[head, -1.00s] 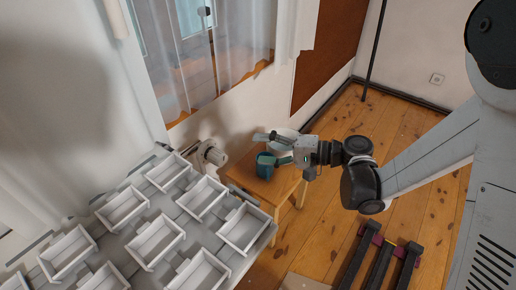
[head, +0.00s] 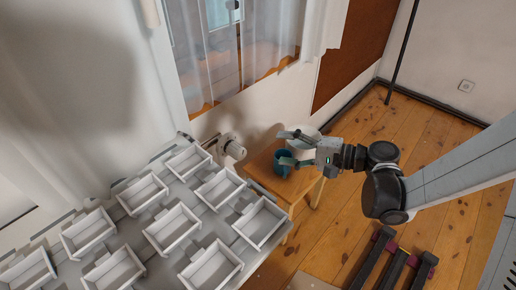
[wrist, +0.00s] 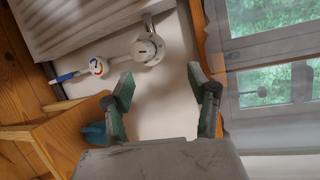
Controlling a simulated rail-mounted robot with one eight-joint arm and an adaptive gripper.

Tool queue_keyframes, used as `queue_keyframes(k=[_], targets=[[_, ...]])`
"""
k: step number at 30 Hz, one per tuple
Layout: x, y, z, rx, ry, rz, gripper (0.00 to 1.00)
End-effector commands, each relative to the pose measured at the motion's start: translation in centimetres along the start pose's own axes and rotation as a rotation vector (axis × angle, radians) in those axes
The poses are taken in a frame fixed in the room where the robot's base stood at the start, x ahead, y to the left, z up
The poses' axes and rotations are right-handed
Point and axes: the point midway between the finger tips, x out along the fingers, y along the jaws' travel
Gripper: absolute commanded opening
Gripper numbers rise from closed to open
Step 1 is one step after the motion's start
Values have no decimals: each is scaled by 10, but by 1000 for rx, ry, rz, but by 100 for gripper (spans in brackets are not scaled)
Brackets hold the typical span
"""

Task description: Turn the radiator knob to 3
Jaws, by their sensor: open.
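The white radiator knob (head: 231,148) sticks out past the edge of the white trays in the head view. In the wrist view the knob (wrist: 147,50) is a round white head with dark marks, below the ribbed radiator; its setting is too small to read. My gripper (head: 292,147) is open, with its green-grey fingers spread and nothing between them. It is to the right of the knob in the head view. In the wrist view my gripper (wrist: 162,82) points toward the wall, with the knob up and ahead, apart from the fingertips.
A wooden side table (head: 268,170) with a blue cup (head: 282,163) stands beneath my gripper. Several white trays (head: 175,229) fill the lower left. A curtained window (wrist: 270,80) is at right.

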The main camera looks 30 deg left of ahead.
Motion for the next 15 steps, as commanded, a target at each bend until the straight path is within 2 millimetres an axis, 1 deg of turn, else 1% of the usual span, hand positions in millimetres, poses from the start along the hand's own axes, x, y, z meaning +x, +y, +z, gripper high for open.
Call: queue_keyframes(k=[6, 15], targets=[[18, 11, 10, 401, 99, 35, 54], [33, 22, 22, 957, 259, -8, 54]])
